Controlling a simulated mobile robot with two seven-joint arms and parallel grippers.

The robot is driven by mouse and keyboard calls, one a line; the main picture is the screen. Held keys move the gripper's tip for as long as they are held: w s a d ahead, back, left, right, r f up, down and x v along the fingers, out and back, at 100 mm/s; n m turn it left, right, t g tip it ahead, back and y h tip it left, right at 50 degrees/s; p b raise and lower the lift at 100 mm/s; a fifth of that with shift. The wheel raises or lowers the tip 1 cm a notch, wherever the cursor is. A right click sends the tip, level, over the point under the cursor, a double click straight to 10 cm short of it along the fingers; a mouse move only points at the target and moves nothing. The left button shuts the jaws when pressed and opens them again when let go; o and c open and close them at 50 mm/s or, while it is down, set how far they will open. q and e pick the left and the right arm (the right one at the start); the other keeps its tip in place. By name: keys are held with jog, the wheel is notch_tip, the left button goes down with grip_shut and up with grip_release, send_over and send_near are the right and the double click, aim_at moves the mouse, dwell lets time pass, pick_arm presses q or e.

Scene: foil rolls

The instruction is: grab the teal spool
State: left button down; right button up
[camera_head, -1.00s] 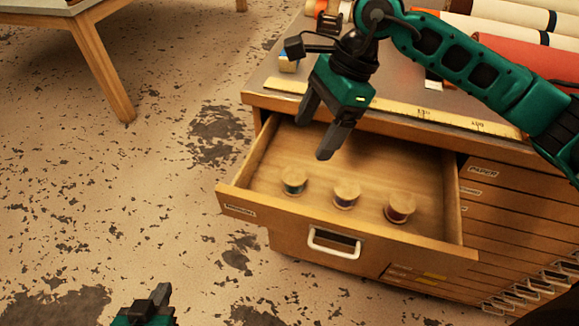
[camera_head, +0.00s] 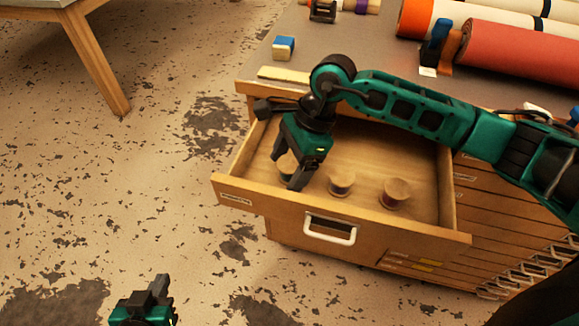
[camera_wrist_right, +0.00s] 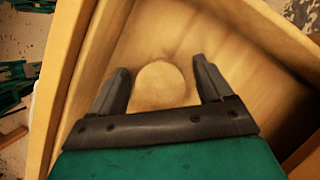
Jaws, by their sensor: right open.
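The teal spool (camera_head: 285,166) is the leftmost of three spools in the open drawer, mostly hidden by my right gripper in the head view. In the right wrist view its round wooden top (camera_wrist_right: 160,85) shows between the two fingers; its teal thread is not visible there. My right gripper (camera_head: 288,168) is open, pointing down into the drawer, with a finger on either side of the spool. It also shows in the right wrist view (camera_wrist_right: 161,76). My left gripper (camera_head: 160,290) is low at the left, over the floor, far from the drawer.
Two other spools stand to the right, a middle one (camera_head: 341,184) and a dark red one (camera_head: 395,194). The drawer (camera_head: 350,226) has low wooden walls and a white handle. Rolls (camera_head: 520,52) and a blue-and-white block (camera_head: 284,46) lie on the cabinet top.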

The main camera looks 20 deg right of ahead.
jog(key=shift+c, duration=0.4)
jog(key=shift+r, duration=0.1)
jog(key=c, duration=1)
